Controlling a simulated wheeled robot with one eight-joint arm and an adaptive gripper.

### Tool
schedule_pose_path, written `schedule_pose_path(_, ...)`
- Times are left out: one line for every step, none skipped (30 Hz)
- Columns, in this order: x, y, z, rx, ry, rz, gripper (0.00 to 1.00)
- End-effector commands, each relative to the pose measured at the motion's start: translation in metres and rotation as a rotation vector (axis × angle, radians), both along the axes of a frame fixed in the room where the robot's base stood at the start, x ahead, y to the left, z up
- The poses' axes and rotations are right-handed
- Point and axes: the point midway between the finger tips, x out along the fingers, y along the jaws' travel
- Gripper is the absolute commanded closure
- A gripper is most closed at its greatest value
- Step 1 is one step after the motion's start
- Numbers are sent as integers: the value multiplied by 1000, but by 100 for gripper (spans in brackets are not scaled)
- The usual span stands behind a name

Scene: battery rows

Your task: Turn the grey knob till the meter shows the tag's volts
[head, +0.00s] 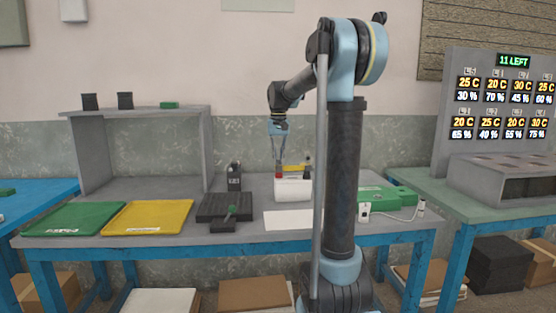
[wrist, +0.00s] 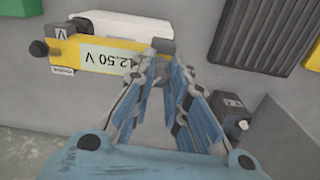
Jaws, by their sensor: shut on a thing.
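A yellow meter (wrist: 100,56) lies across the upper left of the wrist view. Its pale display reads upside down, apparently 12.50 V, with the first digit hard to make out. In the head view the yellow meter (head: 296,167) shows behind a white box (head: 293,190). In the head view my gripper (head: 279,170) is above the white box. I cannot make out a volts figure on any tag.
Green (head: 75,218) and yellow (head: 150,217) trays lie on the bench's left. A black ribbed block (head: 212,206) and a small black device (head: 234,177) stand left of the meter. A green box (head: 385,196) with a cable is at right.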

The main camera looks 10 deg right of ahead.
Motion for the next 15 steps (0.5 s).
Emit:
schedule_pose_path(0,0,0,0,0,0,100)
schedule_pose_path(0,0,0,0,0,1,100)
schedule_pose_path(0,0,0,0,0,1,100)
schedule_pose_path(0,0,0,0,0,1,100)
schedule_pose_path(0,0,0,0,0,1,100)
schedule_pose_path(0,0,0,0,0,1,77)
schedule_pose_path(0,0,0,0,0,1,70)
schedule_pose_path(0,0,0,0,0,1,64)
schedule_pose_path(0,0,0,0,0,1,64)
schedule_pose_path(0,0,0,0,0,1,64)
schedule_pose_path(0,0,0,0,0,1,64)
schedule_pose_path(0,0,0,0,0,1,64)
schedule_pose_path(0,0,0,0,0,1,64)
schedule_pose_path(0,0,0,0,0,1,64)
schedule_pose_path(0,0,0,0,0,1,64)
